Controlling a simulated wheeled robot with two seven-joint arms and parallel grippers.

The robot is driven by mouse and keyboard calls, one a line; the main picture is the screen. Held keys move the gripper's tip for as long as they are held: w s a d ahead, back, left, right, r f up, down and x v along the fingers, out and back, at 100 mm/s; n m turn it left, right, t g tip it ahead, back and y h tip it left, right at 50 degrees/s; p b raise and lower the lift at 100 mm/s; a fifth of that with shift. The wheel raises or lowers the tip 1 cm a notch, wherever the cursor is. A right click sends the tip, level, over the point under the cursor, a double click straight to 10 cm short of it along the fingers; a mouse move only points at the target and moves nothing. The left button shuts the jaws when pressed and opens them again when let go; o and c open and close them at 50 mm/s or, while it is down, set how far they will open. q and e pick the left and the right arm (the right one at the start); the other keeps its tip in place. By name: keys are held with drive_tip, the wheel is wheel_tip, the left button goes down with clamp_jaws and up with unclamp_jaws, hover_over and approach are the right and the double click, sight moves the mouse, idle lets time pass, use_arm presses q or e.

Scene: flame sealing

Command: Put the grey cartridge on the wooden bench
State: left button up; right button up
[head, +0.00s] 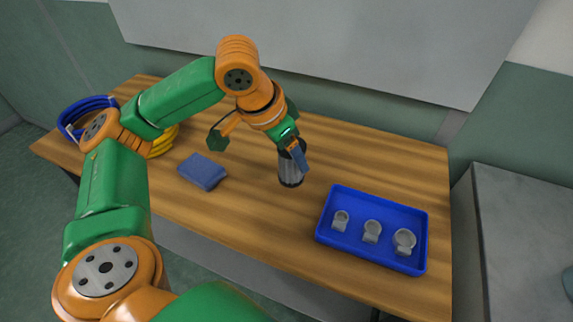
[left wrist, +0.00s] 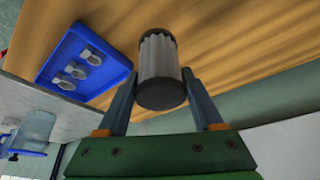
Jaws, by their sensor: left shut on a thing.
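The grey cartridge (head: 291,172) is a ribbed grey cylinder with dark ends, upright over the middle of the wooden bench (head: 250,215). It also shows in the left wrist view (left wrist: 158,58), between the two fingers. My left gripper (head: 294,150) is shut on the cartridge near its upper end, coming from above; the fingers also show in the left wrist view (left wrist: 160,76). The cartridge's lower end is at or very near the bench top; I cannot tell whether it touches. My right gripper is not in view.
A blue tray (head: 330,243) with three grey fittings (head: 371,231) is to the right of the cartridge. A folded blue cloth (head: 203,171) lies to its left. Blue and yellow hose coils (head: 85,104) lie at the far left. Bare wood surrounds the cartridge.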

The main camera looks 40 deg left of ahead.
sight(288, 165)
use_arm(q)
drive_tip(key=f, duration=0.2)
drive_tip(key=f+b, duration=0.1)
drive_tip(key=f, duration=0.1)
drive_tip(key=shift+w+a, duration=0.1)
drive_tip(key=shift+a, duration=0.2)
drive_tip(key=shift+f, duration=0.15)
drive_tip(key=o, duration=1.4)
drive_tip(key=p+v, duration=0.3)
drive_tip(key=v, duration=0.9)
drive_tip(key=shift+a, duration=0.1)
